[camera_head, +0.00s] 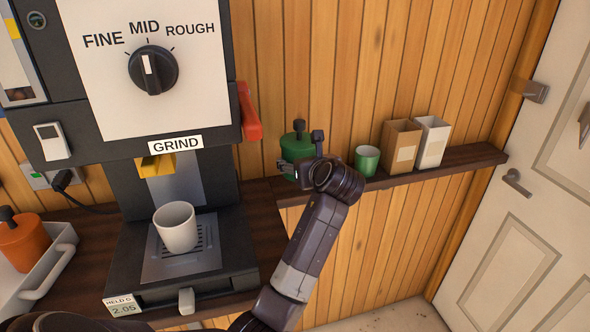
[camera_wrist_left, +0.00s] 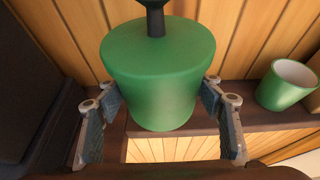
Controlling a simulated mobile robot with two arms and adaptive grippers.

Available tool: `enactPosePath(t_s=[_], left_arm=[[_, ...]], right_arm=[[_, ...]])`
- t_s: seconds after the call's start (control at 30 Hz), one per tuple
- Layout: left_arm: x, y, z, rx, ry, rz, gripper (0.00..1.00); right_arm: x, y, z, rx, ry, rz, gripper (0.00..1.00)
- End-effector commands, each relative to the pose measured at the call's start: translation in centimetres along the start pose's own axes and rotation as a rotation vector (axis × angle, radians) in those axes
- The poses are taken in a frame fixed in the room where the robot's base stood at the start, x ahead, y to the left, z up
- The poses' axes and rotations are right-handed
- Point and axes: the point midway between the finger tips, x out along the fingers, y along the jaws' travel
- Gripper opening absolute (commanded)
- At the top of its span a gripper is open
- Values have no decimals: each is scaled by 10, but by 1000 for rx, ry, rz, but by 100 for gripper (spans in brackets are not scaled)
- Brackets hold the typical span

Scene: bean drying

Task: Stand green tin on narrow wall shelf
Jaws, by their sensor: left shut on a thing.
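The green tin (camera_head: 297,146) with a dark knob on its lid is upright at the left part of the narrow wall shelf (camera_head: 472,154). My left gripper (camera_head: 300,160) is shut on the tin, and its arm hides part of it. In the left wrist view the gripper's fingers (camera_wrist_left: 160,100) flank the green tin (camera_wrist_left: 157,75), with the shelf (camera_wrist_left: 252,119) behind and below. I cannot tell whether the tin's base touches the shelf. My right gripper is not in view.
A green cup (camera_head: 367,160), a brown box (camera_head: 401,146) and a white box (camera_head: 431,141) stand right of the tin on the shelf. The grinder's red lever (camera_head: 249,112) is close on the left. A white cup (camera_head: 176,227) stands in the grinder. The shelf's right end is bare.

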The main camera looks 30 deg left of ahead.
Motion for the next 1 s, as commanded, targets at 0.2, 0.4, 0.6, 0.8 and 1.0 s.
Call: enactPosePath(t_s=[0.2,0.4,0.6,0.8,1.0], left_arm=[[40,0,19,0,-2,-1,28],[46,0,-3,0,-2,0,28],[56,-1,-30,2,1,-1,28],[67,-1,-45,1,-2,-2,28],[68,-1,-46,0,-4,-2,28]], right_arm=[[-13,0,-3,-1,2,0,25],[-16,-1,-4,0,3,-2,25],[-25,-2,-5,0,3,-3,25],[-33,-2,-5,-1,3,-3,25],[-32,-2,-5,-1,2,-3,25]])
